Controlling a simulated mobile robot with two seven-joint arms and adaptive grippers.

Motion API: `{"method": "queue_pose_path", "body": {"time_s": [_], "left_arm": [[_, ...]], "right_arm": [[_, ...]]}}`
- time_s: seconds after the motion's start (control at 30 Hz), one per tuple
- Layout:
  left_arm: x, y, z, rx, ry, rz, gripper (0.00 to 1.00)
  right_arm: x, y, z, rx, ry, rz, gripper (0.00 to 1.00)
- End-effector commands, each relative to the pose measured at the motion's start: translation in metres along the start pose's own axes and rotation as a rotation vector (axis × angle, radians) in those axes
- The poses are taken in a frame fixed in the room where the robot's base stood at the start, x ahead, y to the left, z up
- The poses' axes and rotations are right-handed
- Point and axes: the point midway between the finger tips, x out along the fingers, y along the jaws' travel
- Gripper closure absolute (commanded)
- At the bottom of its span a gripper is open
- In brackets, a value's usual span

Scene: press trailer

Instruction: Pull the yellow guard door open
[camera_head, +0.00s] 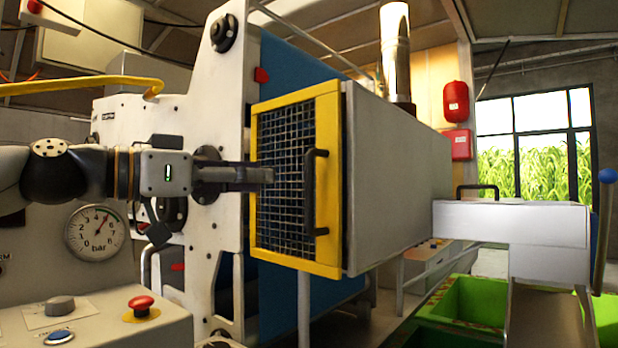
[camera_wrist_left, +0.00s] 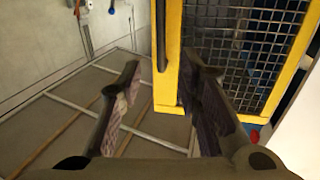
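The yellow guard door (camera_head: 328,100) is a yellow frame with dark wire mesh on the front of a grey box. It looks shut against the box. Its black upright bar handle (camera_head: 309,190) sits on the right side of the frame. My left gripper (camera_head: 268,177) points right in front of the mesh, with its tips left of the handle and a gap between in the head view. In the left wrist view its fingers (camera_wrist_left: 160,68) are apart and empty. The dark handle (camera_wrist_left: 161,30) shows beyond, between the tips, beside the yellow frame (camera_wrist_left: 170,85). My right gripper is out of view.
A control panel with a red button (camera_head: 141,303) and a pressure gauge (camera_head: 96,231) stand at left. A white chute housing (camera_head: 510,222) and green bin (camera_head: 475,308) lie at right. The floor before the door looks clear in the wrist view.

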Motion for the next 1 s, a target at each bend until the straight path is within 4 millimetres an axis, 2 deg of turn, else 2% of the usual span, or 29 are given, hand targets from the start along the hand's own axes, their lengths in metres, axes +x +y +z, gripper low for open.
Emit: {"method": "queue_pose_path", "body": {"time_s": [0.03, 0.2, 0.4, 0.53, 0.77, 0.9, 1.0], "left_arm": [[0.014, 0.001, 0.002, -0.002, -0.005, 0.003, 0.69], [0.059, 0.001, 0.002, -0.002, -0.004, 0.002, 0.69], [0.094, 0.0, 0.001, 0.0, -0.001, -0.001, 0.69], [0.103, -0.001, 0.001, -0.001, 0.0, -0.001, 0.69], [0.103, -0.001, 0.001, -0.002, 0.0, -0.001, 0.69], [0.103, -0.001, 0.001, -0.001, 0.0, -0.002, 1.0], [0.103, -0.001, 0.001, -0.001, 0.0, -0.002, 1.0]], "right_arm": [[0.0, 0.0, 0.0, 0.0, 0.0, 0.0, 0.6], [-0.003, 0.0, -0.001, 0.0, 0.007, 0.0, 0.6], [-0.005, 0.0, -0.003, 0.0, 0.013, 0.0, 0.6], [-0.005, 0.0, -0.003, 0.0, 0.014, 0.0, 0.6], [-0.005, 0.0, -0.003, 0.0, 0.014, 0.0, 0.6], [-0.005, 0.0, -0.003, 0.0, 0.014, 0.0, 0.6], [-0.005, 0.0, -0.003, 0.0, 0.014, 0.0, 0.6]]}}
